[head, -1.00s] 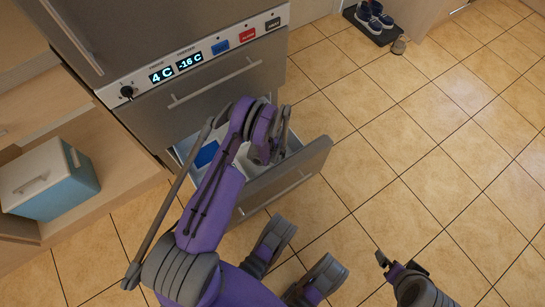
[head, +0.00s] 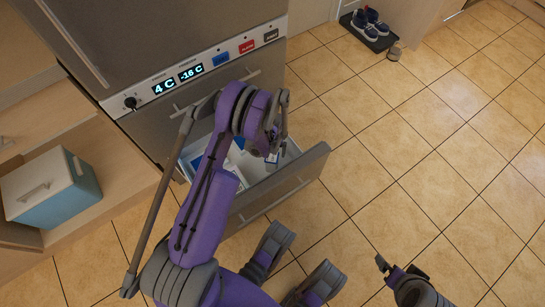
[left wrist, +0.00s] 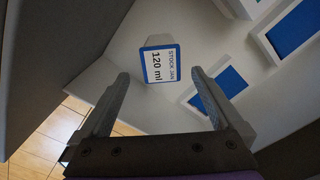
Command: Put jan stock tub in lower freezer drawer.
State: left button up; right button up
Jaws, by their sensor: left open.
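The jan stock tub (left wrist: 160,64) is a small pale tub with a blue-edged lid label reading "STOCK JAN 120 ml". It is in the open lower freezer drawer (head: 283,186), near the drawer's front side. My left gripper (left wrist: 161,80) is open, with its fingers apart on either side of the label in the left wrist view. The tub appears just beyond the fingertips; I see no grip on it. In the head view my left gripper (head: 276,140) hangs over the drawer and partly hides its contents. My right gripper (head: 384,264) is low over the floor, its jaw gap unclear.
Other blue-lidded white tubs (left wrist: 216,88) lie in the drawer beside the jan tub. The upper drawer (head: 220,90) is shut above. A blue cooler box (head: 52,188) stands on the left. Shoes (head: 370,24) sit on a mat at the back. The tiled floor right is clear.

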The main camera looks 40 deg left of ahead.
pick_arm(q)
jog(key=s+d+r+m+t, duration=0.15)
jog(key=d+r, duration=0.35)
jog(key=r, duration=0.7)
jog(key=s+d+r+m+t, duration=0.15)
jog(key=d+r, duration=0.35)
jog(key=r, duration=0.7)
jog(key=s+d+r+m, duration=0.1)
jog(key=s+d+r, duration=0.1)
jog(key=s, duration=0.3)
jog(key=s+d+r+m+t, duration=0.1)
jog(key=s+d+r, duration=0.1)
jog(key=s, duration=0.3)
jog(key=s+d+r, duration=0.2)
jog(key=s+r, duration=0.2)
jog(key=s, duration=0.1)
jog(key=shift+s+d+r+m, duration=0.25)
jog(key=shift+d+r+m, duration=0.1)
jog(key=shift+m, duration=0.05)
jog(key=shift+s+a, duration=0.1)
